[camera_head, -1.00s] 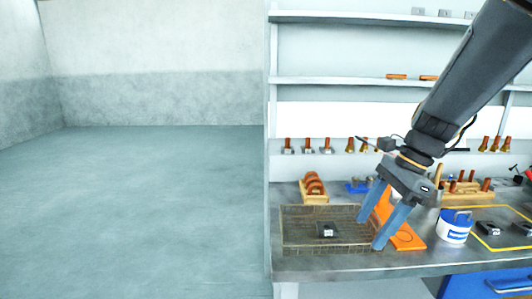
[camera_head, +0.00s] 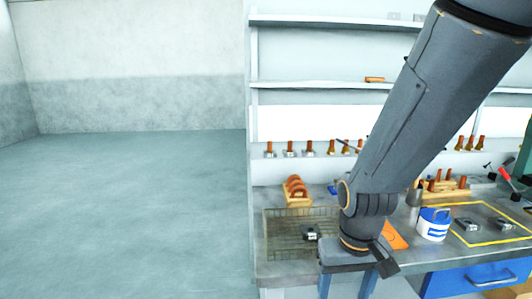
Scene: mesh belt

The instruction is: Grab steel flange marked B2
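A small dark steel part with a pale top (camera_head: 311,232) lies in the wire mesh basket (camera_head: 272,224) at the bench's left end. Two similar steel parts, one left (camera_head: 467,224) and one right (camera_head: 501,224), lie on a dark mat with a yellow border at the right. I cannot read B2 or any other marking on them. My gripper (camera_head: 347,287) points down at the bench's front edge, right of and nearer than the basket. Its two blue fingers are apart with nothing seen between them, and their tips run to the picture's bottom edge.
A blue and white tub (camera_head: 434,224) stands right of my arm. An orange sheet (camera_head: 395,236) is partly hidden behind my arm. A wooden rack with brown rings (camera_head: 298,192) stands behind the basket. Shelves (camera_head: 310,85) rise behind the bench. Open floor (camera_head: 130,200) lies left.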

